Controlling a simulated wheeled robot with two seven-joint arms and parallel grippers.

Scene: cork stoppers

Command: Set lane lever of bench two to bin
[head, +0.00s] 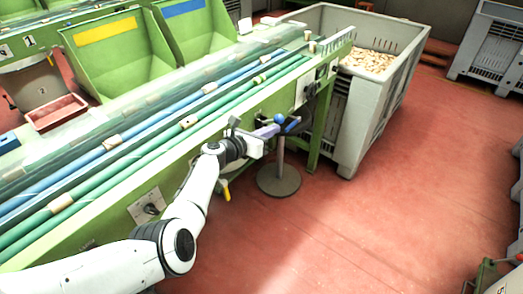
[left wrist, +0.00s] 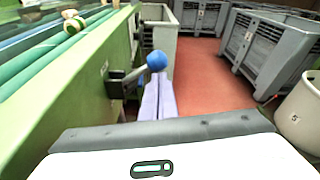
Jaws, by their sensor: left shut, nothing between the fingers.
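The lane lever has a blue ball knob (head: 279,118) and stands out from the green side of the bench. In the left wrist view its knob (left wrist: 157,60) sits on a short grey arm that rises to the right from a dark bracket (left wrist: 116,84). My left gripper (head: 274,129) is shut and empty, with its pale lilac fingers close by the knob. In the left wrist view the left gripper (left wrist: 158,84) shows just below the knob; I cannot tell whether they touch. My right gripper is out of view.
Blue and green lanes with several corks (head: 189,121) run along the bench top. A grey bin (head: 352,128) of corks stands at the bench's far end. A round-footed stand (head: 279,181) is under the lever.

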